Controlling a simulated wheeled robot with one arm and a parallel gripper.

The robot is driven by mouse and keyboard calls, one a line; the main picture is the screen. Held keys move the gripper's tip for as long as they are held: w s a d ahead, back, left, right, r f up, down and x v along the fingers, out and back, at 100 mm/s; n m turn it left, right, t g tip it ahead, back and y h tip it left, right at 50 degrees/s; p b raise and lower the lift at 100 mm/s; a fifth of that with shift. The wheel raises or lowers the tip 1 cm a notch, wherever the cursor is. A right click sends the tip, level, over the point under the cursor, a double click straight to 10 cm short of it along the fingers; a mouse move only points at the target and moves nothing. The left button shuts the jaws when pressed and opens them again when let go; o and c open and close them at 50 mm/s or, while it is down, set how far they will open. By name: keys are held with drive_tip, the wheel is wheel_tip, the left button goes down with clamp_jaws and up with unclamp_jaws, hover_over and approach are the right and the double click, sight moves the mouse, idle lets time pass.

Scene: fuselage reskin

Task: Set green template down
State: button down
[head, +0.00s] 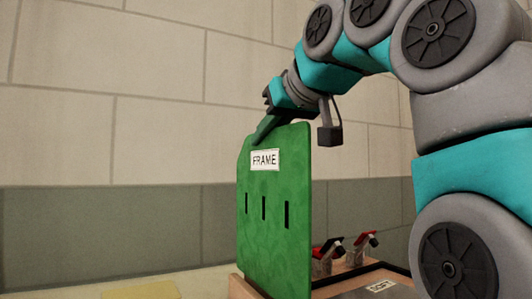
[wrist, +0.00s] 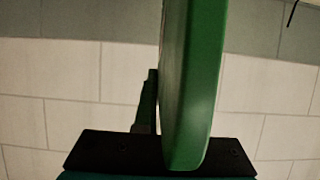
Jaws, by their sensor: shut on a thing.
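The green template (head: 274,200) is a flat upright panel with a white label reading FRAME and several dark slots. In the head view its lower edge is at a tan wooden rack or ledge (head: 243,288); I cannot tell whether it rests there. My gripper (head: 268,126) is shut on the panel's top edge at its upper left. In the wrist view the green template (wrist: 192,85) appears edge-on, running up from my gripper (wrist: 165,150). One dark finger shows beside its left face; the other finger is hidden.
Red-handled clamps (head: 328,252) stand to the right of the template, near a dark-edged tray or board (head: 365,280) with a small label. A yellowish flat patch (head: 142,291) lies on the surface at lower left. A block wall (head: 110,150) stands behind.

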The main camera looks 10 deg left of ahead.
drive_tip(key=shift+s+d+f+b, duration=0.15)
drive_tip(key=shift+f+b, duration=0.65)
drive_tip(key=shift+f, duration=0.75)
drive_tip(key=shift+f+b, duration=0.35)
drive_tip(key=shift+f, duration=0.3)
drive_tip(key=c, duration=1)
unclamp_jaws()
drive_tip(key=shift+r, duration=0.1)
